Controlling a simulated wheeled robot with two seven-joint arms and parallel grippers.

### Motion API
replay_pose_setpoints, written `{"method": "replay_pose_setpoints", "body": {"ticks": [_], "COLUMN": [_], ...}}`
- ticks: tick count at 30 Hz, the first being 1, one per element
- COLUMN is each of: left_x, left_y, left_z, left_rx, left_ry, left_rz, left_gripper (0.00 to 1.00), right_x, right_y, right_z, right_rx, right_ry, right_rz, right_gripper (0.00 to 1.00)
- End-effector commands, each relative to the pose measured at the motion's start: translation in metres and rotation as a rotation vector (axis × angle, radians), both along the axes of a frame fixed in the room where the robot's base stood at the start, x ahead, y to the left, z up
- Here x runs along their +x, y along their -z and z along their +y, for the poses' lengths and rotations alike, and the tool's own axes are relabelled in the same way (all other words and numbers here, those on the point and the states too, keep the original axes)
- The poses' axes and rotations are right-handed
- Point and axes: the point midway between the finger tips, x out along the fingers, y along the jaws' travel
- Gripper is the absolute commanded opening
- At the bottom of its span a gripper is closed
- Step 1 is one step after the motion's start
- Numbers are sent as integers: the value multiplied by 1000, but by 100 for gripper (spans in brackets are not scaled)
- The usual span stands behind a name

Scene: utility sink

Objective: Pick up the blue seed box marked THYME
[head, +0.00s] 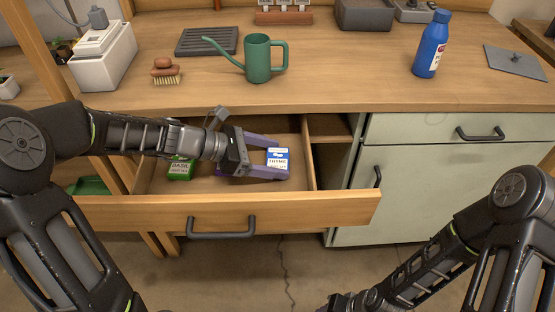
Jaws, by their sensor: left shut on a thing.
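The blue and white seed box marked THYME (278,160) is inside the open wooden drawer (290,208), toward its right side. My left gripper (275,160) reaches into the drawer from the left, its purple fingers shut on the THYME box. I cannot tell whether the box is clear of the drawer floor. A green seed box marked BASIL (181,169) is in the drawer at the left, partly under my left arm. My right arm is at the lower right, and its gripper fingers are not clearly visible.
The counter above holds a green watering can (258,60), a brush (165,72), a blue bottle (431,45) and a white box (104,58). The counter's front edge overhangs the drawer's back. A closed green cabinet (400,190) stands to the right of the drawer.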

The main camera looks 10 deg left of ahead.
Motion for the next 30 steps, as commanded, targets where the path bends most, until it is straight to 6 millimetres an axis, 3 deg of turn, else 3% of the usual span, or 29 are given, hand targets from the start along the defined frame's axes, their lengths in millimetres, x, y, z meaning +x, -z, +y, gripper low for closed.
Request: {"method": "replay_pose_setpoints", "body": {"ticks": [3, 17, 30], "left_x": [0, 0, 0], "left_y": [0, -8, -66], "left_z": [0, 0, 0], "left_rx": [0, 1, 1], "left_ry": [0, 0, 0], "left_rz": [0, -1, -4], "left_gripper": [40, 40, 40], "right_x": [0, 0, 0], "right_y": [0, -3, -20], "right_z": [0, 0, 0], "right_rx": [0, 0, 0], "right_ry": [0, 0, 0], "right_rz": [0, 0, 0], "right_gripper": [36, 36, 36]}}
